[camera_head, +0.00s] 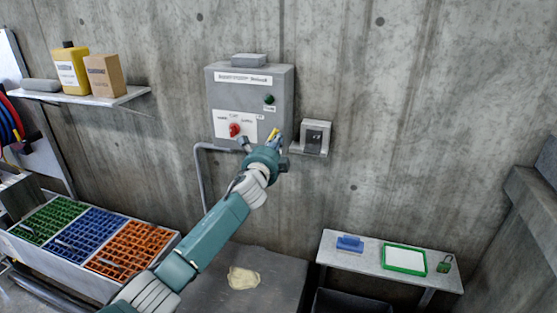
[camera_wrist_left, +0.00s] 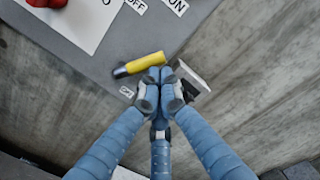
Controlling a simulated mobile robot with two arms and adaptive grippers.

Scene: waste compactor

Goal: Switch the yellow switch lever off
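The yellow switch lever (camera_head: 272,134) is at the lower right of the grey control box (camera_head: 221,97) on the wall. In the left wrist view the yellow lever (camera_wrist_left: 143,63) lies slantwise, with a dark end at its left. My left gripper (camera_head: 264,146) is at the box's lower right edge, partly hiding the lever's surroundings. In the left wrist view the fingertips of my left gripper (camera_wrist_left: 160,82) are together, just below the lever's right part. The lever is not between them; whether they touch it I cannot tell. My right gripper is not in view.
A red knob (camera_head: 235,129) sits on the box's white panel, with a green button (camera_head: 269,99) above right. A small grey wall unit (camera_head: 316,137) is close to the gripper's right.

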